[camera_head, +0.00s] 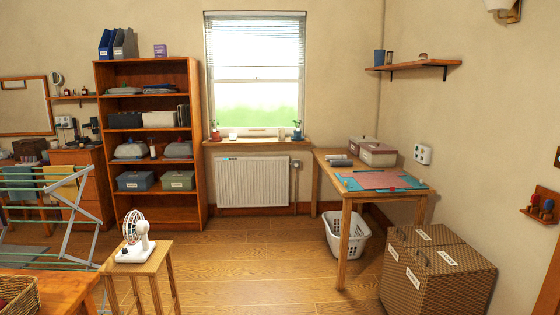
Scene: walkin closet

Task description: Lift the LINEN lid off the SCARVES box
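Neither of my grippers is in view. Several lidded boxes with pale labels show, and I cannot read which is SCARVES or which lid is LINEN. A large brown patterned box (440,290) stands on the floor at right, with labels on its top and front; its top looks closed. A blue-grey box (128,184) and a green-grey box (170,184) sit on the low shelf of the wooden bookcase. Two taupe boxes, a rear one (358,141) and a front one (378,150), stand at the back of the corner desk.
The desk (345,209) has a teal mat with pink cloth; a white laundry basket (345,240) stands under it. A fan (135,235) sits on a stool (150,267) at front left, near a drying rack (75,210). The wooden floor (260,265) is clear in the middle.

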